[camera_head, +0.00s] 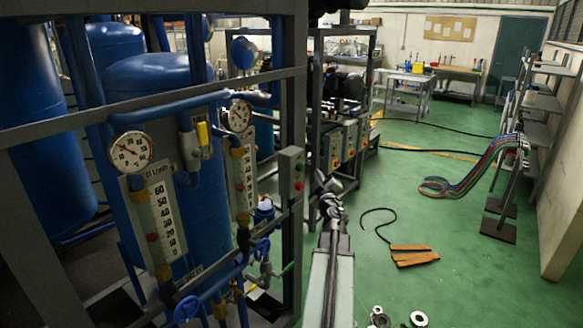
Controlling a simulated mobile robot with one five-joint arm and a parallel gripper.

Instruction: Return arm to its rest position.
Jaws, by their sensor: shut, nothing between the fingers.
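My arm (331,285) reaches up from the bottom edge, right of the middle. My gripper (331,203) is at its far end, small and dark in the picture. It is shut and empty. In the picture it lies just right of the dark frame of the process rig, below the grey control boxes (335,150). I cannot tell how far it is from the rig.
The rig with blue tanks (150,90), gauges (131,151) and a blue valve handle (187,308) fills the left. Wood pieces (412,256), a black cable (376,222) and metal rings (419,318) lie on the green floor. A hose rack (518,150) stands right.

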